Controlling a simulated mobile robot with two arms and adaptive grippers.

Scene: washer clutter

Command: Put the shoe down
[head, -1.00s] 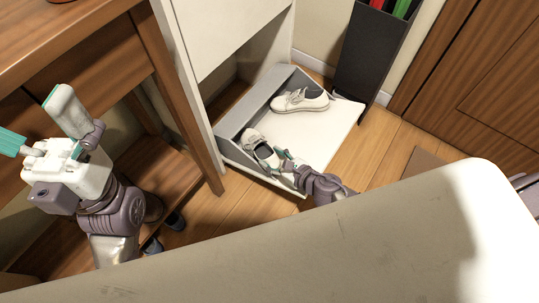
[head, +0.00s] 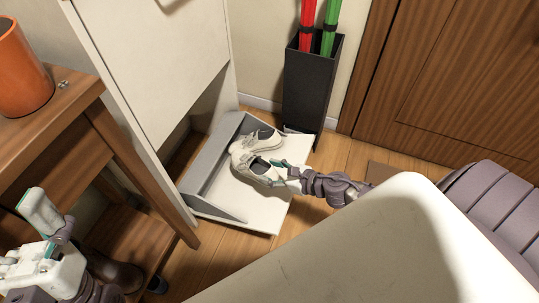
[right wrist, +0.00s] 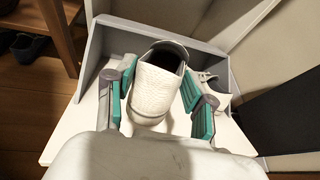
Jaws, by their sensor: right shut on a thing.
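A white shoe (head: 252,172) is in my right gripper (head: 283,171), over the white panel of the tilted-out shoe compartment (head: 262,217). In the right wrist view, the shoe's heel (right wrist: 155,88) sits between the two teal-padded fingers (right wrist: 160,98). Whether its sole touches the panel cannot be told. A second white shoe (head: 262,138) lies just behind it on the same panel, and shows partly in the right wrist view (right wrist: 216,90). My left gripper (head: 20,225) is at the left edge, partly cut off, empty, with its visible finger spread.
A black umbrella holder (head: 308,95) with red and green umbrellas stands behind the compartment. A wooden table (head: 60,115) with an orange pot (head: 20,75) is on the left. Dark shoes (head: 155,283) lie below it. A grey side wall (head: 205,204) edges the compartment's left.

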